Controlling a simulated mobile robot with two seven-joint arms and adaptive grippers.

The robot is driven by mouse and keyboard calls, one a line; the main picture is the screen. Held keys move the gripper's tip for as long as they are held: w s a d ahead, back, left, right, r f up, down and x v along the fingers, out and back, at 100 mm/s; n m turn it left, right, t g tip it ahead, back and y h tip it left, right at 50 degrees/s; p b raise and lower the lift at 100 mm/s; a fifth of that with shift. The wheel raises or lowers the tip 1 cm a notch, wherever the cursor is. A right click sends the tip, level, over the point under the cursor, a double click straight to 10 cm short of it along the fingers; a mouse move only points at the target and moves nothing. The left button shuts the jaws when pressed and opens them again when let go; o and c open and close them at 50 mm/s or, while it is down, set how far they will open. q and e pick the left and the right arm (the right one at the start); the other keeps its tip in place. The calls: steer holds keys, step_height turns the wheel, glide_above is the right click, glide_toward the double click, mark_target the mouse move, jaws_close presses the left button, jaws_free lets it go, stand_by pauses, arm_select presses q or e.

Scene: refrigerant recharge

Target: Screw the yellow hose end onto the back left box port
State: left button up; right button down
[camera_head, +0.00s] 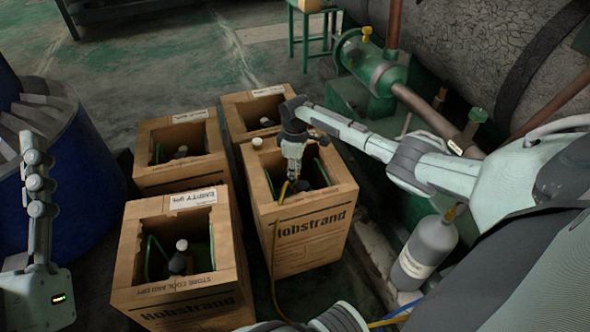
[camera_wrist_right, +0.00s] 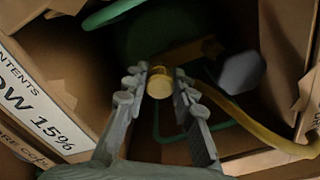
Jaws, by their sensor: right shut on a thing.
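The back left box (camera_head: 160,178) is an open carton; a dark valve with a pale cap (camera_head: 181,152) shows inside it, and its port is too small to make out. My right gripper (camera_head: 291,178) points down into the opening of a different carton, the front right box (camera_head: 312,240). It is shut on the brass-yellow hose end (camera_wrist_right: 160,82), which sits between its fingertips in the wrist view. The yellow hose (camera_head: 275,245) hangs over that box's front and down to the floor. My left gripper (camera_head: 40,190) is at the left edge, fingers up, away from the boxes.
A front left box (camera_head: 135,262) and a back right box (camera_head: 232,112) complete the cluster, with raised cardboard rims. A grey cylinder (camera_head: 425,250) stands at right, near green pipework (camera_head: 375,68). A blue drum (camera_head: 75,170) stands at left.

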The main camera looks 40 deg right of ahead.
stand_by(0.4)
steer(key=shift+r+m+p, duration=0.1)
steer(key=shift+m+p, duration=0.3)
steer(key=shift+m, duration=0.1)
steer(key=shift+m+p, duration=0.65)
steer(key=shift+m, duration=0.85)
steer(key=shift+p, duration=0.3)
